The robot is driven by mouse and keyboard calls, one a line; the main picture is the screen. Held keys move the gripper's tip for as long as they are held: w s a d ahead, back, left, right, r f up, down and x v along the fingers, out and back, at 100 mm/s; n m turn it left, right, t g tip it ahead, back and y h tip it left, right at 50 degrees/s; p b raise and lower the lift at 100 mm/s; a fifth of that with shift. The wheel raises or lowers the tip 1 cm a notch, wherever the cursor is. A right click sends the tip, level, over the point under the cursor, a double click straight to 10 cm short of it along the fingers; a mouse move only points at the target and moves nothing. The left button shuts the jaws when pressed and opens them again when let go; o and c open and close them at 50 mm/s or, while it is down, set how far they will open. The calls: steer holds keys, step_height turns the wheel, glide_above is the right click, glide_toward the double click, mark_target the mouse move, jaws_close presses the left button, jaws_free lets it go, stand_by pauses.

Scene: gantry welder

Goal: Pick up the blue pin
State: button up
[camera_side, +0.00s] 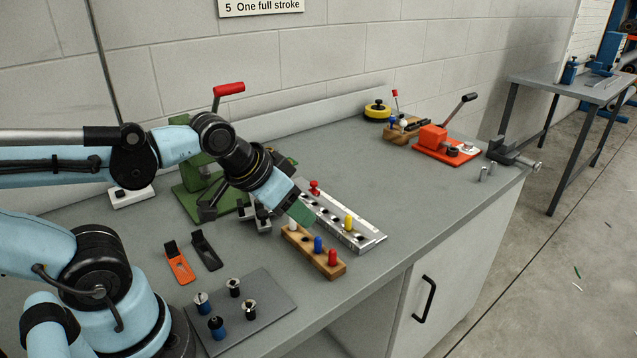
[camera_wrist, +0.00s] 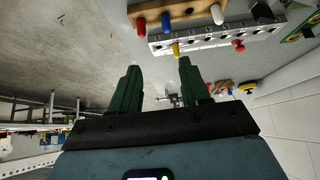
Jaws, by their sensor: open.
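The blue pin (camera_side: 318,244) stands upright in a wooden block (camera_side: 300,247), between a white pin (camera_side: 293,225) and a red pin (camera_side: 332,257). It also shows at the top of the wrist view (camera_wrist: 166,21). My gripper (camera_side: 301,214) has green fingers, spread apart and empty in the wrist view (camera_wrist: 160,65). In the side view the fingers appear near the block's white-pin end, left of and above the blue pin. The blue pin is not between them.
A metal rail (camera_side: 368,241) with a yellow pin (camera_side: 348,222) and a red-headed pin (camera_side: 314,187) lies beside the block. A grey plate (camera_side: 270,312) with several pegs is at the front. A green press (camera_side: 190,196) stands behind the gripper.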

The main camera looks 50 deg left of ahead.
steer(key=w+g, duration=0.1)
steer(key=r+n+g, duration=0.1)
steer(key=n+g, duration=0.2)
steer(key=g, duration=0.3)
glide_above(318, 238)
steer(key=f, duration=0.5)
steer(key=shift+w+f, duration=0.25)
steer(key=shift+f, duration=0.1)
steer(key=shift+s+f, duration=0.2)
steer(key=shift+f, duration=3)
jaws_close()
